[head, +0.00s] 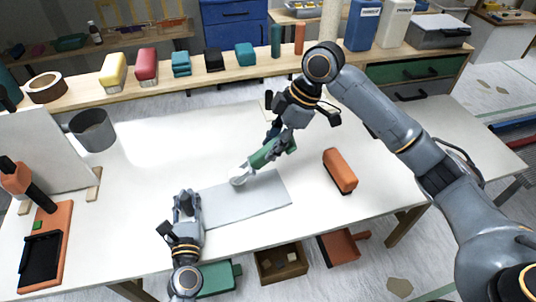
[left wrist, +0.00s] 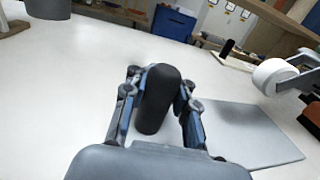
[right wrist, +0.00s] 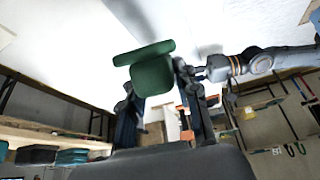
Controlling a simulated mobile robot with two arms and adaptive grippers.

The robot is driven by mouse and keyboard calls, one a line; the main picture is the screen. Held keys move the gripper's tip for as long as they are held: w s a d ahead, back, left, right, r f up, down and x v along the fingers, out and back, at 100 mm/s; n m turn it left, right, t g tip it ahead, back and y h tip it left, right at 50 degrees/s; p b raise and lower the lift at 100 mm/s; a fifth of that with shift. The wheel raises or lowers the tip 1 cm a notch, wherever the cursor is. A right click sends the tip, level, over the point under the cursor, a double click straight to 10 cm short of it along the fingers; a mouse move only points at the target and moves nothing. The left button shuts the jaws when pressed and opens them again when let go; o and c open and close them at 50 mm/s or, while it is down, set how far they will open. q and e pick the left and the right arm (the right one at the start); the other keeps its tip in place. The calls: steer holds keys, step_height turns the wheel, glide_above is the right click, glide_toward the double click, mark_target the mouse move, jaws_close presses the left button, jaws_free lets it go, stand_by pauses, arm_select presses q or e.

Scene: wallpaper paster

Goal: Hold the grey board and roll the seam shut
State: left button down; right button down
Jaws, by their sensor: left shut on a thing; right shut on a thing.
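The grey board (head: 252,204) lies flat on the white table, and it also shows in the left wrist view (left wrist: 250,135). My left gripper (head: 187,200) is at the board's left end, shut on a black rounded handle (left wrist: 158,95). What is under that handle is hidden. My right gripper (head: 281,140) is shut on the green handle (head: 265,154) of a roller, also seen in the right wrist view (right wrist: 152,70). The white roller head (head: 238,181) is at the board's far edge; I cannot tell whether it touches. I cannot make out a seam.
An orange block-shaped tool (head: 340,171) lies right of the board. A grey cup (head: 94,130) is at the left by an upright panel (head: 40,150). An orange tray tool (head: 45,245) lies front left. A shelf with several tools runs behind. The table's middle left is clear.

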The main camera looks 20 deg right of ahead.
arm_select(q)
steer(key=c, duration=1)
jaws_free()
steer(key=s, duration=0.8)
steer(key=s+a, duration=0.1)
steer(key=s, duration=0.3)
steer(key=shift+a, duration=0.1)
steer(key=shift+s+f, duration=0.1)
arm_select(e)
steer(key=shift+s+f, duration=0.1)
